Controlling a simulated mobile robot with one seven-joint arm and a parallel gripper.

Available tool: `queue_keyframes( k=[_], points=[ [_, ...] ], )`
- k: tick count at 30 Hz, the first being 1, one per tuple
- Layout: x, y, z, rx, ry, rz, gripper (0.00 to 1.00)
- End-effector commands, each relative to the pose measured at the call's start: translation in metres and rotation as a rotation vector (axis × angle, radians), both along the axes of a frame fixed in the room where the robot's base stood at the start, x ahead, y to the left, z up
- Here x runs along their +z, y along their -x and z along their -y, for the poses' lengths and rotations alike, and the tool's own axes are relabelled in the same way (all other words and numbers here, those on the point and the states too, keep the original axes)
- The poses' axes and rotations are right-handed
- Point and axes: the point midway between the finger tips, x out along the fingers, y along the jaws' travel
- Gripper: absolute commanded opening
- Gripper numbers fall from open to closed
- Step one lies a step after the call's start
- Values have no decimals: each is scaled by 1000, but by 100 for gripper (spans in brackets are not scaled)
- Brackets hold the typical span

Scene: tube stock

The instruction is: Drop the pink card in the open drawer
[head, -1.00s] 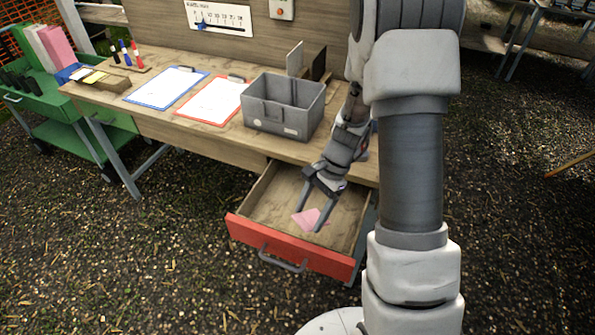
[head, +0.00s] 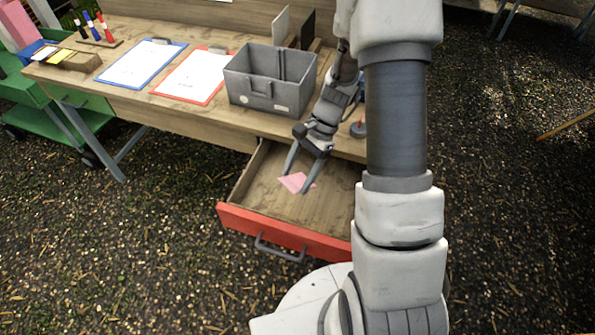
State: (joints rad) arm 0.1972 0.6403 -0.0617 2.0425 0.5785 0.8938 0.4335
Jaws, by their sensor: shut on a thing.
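The pink card (head: 293,182) is between the fingertips of my gripper (head: 296,183). My gripper is shut on it and points down over the open drawer. The drawer (head: 270,223) has a red front with a grey handle and a bare wooden floor. It is pulled out from under the table. The card appears over the drawer's opening; I cannot tell how far it is above the floor. Nothing else shows inside the drawer, though my arm hides its right side.
On the wooden table (head: 165,107) stand a grey bin (head: 262,92), a red clipboard (head: 190,77), a blue clipboard (head: 141,64) and a pen holder (head: 100,42). A green cart (head: 85,125) is at the left. Gravel ground lies clear in front of the drawer.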

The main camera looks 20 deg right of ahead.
Motion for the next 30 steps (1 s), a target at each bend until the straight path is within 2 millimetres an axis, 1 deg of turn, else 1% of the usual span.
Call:
queue_keyframes(
  k=[1, 13, 18, 27, 28, 30],
  points=[
    [-10, 0, 0, 0, 0, 0, 22],
    [-56, 0, 0, 0, 1, -1, 22],
    [-65, 0, 0, 0, 2, 0, 22],
    [-64, 0, 0, 0, 2, 0, 22],
    [-64, 0, 0, 0, 2, 0, 78],
    [-65, 0, 0, 0, 1, 0, 91]
  ],
)
